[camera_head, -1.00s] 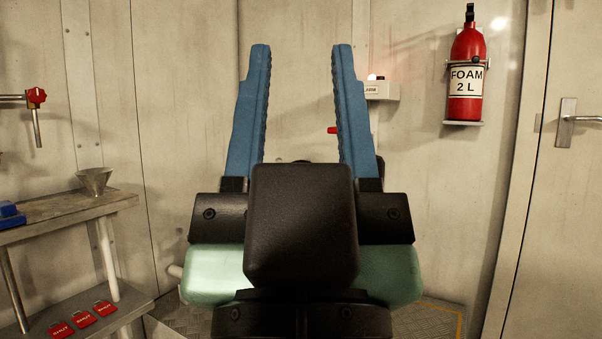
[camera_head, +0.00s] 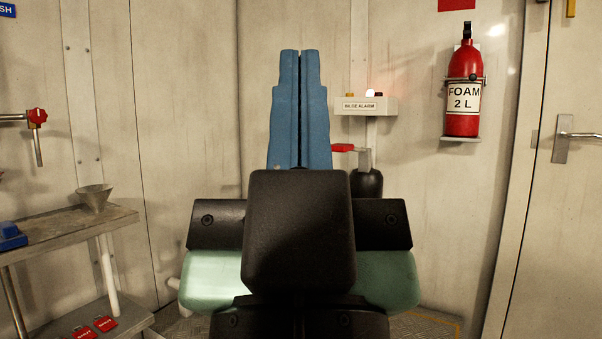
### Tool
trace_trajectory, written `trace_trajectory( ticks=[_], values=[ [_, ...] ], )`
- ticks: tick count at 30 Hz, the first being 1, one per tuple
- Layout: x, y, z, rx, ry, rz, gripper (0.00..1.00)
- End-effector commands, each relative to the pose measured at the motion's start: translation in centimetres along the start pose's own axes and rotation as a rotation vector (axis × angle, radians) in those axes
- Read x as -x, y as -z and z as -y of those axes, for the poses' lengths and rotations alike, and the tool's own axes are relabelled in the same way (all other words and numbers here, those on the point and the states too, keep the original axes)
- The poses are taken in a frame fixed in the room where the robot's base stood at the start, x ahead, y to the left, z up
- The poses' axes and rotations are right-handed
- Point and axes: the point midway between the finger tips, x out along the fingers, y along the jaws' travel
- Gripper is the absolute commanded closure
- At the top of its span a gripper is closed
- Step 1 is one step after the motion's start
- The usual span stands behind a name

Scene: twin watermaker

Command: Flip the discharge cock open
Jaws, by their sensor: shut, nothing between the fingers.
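My gripper (camera_head: 300,56) stands upright in the middle of the head view, its two blue fingers pressed together with nothing between them. A red lever handle (camera_head: 342,148) points left from a grey metal fitting (camera_head: 364,159), just right of the fingers and behind them. The handle lies level, and its left end is close to the finger edge in the picture; I cannot tell the gap in depth. Below it is a dark rounded body (camera_head: 367,184), partly hidden by my gripper. A red-knobbed tap (camera_head: 38,117) with a downward spout is at the left wall. No label marks either as the discharge cock.
A bilge alarm box (camera_head: 364,106) with a lit lamp stands above the lever. A fire extinguisher (camera_head: 464,92) hangs on the right wall, near a door handle (camera_head: 575,138). A bench (camera_head: 75,232) at left bears a funnel (camera_head: 94,198); red tags (camera_head: 105,324) lie on its lower shelf.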

Motion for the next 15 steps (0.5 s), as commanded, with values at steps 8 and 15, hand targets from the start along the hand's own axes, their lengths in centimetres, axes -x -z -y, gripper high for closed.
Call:
trace_trajectory(
  ticks=[8, 15],
  values=[
    [-7.8, 7.5, 0.0, 0.0, 0.0, -0.001, 1.0],
    [-13.7, 13.0, 0.0, -0.001, 0.001, -0.001, 1.0]
  ],
)
